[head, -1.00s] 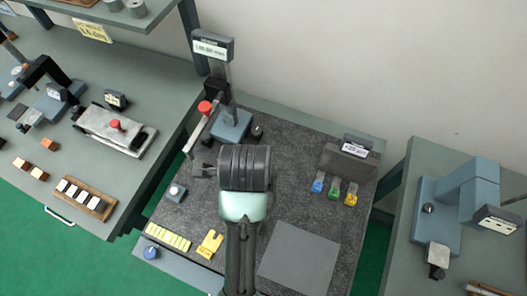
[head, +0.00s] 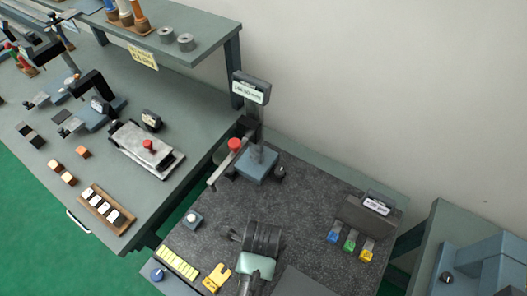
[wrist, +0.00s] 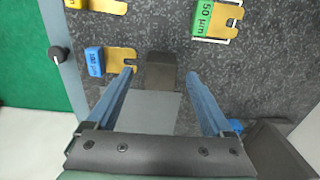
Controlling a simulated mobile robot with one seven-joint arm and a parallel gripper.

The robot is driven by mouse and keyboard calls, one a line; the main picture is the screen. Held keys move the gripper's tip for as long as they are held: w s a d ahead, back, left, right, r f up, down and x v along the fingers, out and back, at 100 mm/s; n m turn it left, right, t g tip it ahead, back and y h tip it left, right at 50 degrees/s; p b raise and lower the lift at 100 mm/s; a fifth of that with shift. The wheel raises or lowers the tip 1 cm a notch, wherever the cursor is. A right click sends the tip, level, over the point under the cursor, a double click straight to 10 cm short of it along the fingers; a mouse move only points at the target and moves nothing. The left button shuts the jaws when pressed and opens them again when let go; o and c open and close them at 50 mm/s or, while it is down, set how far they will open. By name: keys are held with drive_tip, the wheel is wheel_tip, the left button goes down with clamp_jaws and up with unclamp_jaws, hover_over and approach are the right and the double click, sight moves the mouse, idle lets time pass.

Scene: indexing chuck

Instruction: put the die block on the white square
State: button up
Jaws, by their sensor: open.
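My gripper (head: 236,237) is over the dark speckled plate on the middle bench, near its front. In the wrist view my gripper (wrist: 160,75) is open, its two blue fingers wide apart with nothing held between them. A dark block-like shape (wrist: 160,68) shows between the fingertips beyond a plain grey square (wrist: 147,112); I cannot tell whether they touch. I cannot identify the die block for certain. Small orange-brown blocks (head: 68,179) lie on the left bench. White squares (head: 95,200) show in a wooden tray there; I cannot tell which white square is the task's.
A gauge stand (head: 258,165) with a red knob rises behind my gripper. Blue, green and yellow tagged pieces (head: 350,244) lie at right; a blue-tagged one (wrist: 95,61) shows in the wrist view. A yellow forked piece (head: 217,277) lies at the front. A gap separates the benches.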

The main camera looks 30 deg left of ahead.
drive_tip(key=shift+d+f, duration=0.1)
drive_tip(key=shift+f, duration=1.6)
clamp_jaws()
drive_tip(key=shift+r, duration=0.1)
